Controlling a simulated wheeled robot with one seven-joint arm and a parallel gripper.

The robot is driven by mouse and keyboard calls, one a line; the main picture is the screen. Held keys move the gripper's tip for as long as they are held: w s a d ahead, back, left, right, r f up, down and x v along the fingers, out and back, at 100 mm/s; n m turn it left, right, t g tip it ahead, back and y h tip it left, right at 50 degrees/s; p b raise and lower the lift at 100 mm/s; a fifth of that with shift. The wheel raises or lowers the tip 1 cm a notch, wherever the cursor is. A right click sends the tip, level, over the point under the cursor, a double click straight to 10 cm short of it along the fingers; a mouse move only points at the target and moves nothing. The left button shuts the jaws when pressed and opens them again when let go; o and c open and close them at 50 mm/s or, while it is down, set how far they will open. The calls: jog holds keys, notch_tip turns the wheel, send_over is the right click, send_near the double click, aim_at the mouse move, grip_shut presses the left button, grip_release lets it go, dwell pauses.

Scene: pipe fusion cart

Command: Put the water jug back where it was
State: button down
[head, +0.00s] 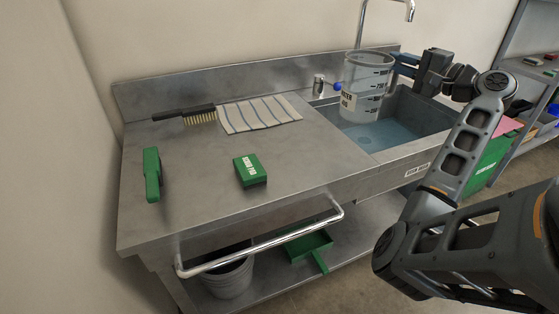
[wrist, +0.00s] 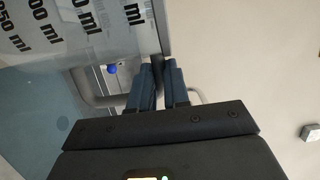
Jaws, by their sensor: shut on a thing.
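The water jug (head: 366,84) is clear, with black volume marks and a label. It is upright over the left part of the sink (head: 415,150), in front of the tap. My gripper (head: 400,68) is at the jug's right side, shut on its handle. In the wrist view the jug (wrist: 75,45) fills the upper left, and the fingers of my gripper (wrist: 156,80) close around the dark handle bar. Whether the jug's base touches anything is unclear, and its fill level is hard to tell.
The steel counter (head: 190,205) left of the sink holds a brush (head: 185,114), a striped towel (head: 260,113), a green box (head: 250,170) and a green-handled tool (head: 152,175). A tall tap (head: 361,25) rises behind the sink. A front rail (head: 270,243) projects. Counter space is clear between the box and sink.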

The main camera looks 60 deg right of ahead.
aim_at(370, 115)
jog(key=w+a+f, duration=0.2)
jog(key=w, duration=0.1)
jog(key=w+a+f, duration=0.2)
jog(key=w, duration=0.1)
jog(key=w+a+f, duration=0.2)
jog(key=w+f, duration=0.1)
jog(key=w, duration=0.1)
jog(key=shift+a, duration=0.4)
jog(key=shift+f, duration=2)
jog(key=shift+f, duration=0.15)
jog(key=c, duration=1.1)
grip_release()
jog(key=b+v, duration=0.1)
jog(key=v, duration=1.1)
jog(key=shift+s+r, duration=0.1)
jog(key=shift+r, duration=0.1)
jog(key=shift+f, duration=0.1)
